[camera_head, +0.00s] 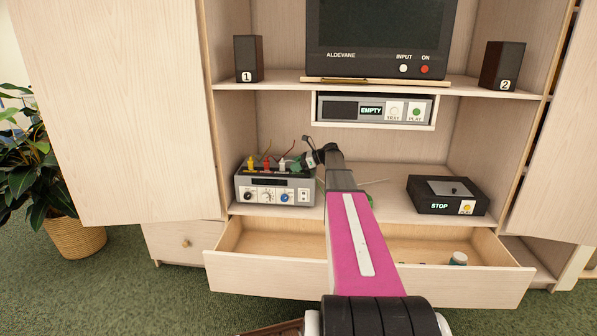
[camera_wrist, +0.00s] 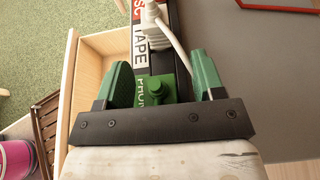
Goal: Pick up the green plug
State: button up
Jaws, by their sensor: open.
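In the wrist view, a green block with a short round stub, which looks like the green plug (camera_wrist: 155,88), sits between the two green fingers of my gripper (camera_wrist: 161,62). It stands over a green label whose letters are partly covered. The fingers are open, with a gap on both sides of the block.
A white plug (camera_wrist: 151,22) with a pale cable is beside the "TAPE" label, close to the fingers. Yellow, red and white plugs stand on the box. A black player (camera_head: 447,195) is at the right. An open drawer (camera_head: 262,267) lies below the shelf.

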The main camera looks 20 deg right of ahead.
jog(key=shift+w+a+f, duration=0.15)
jog(key=shift+a, duration=0.15)
jog(key=c, duration=1)
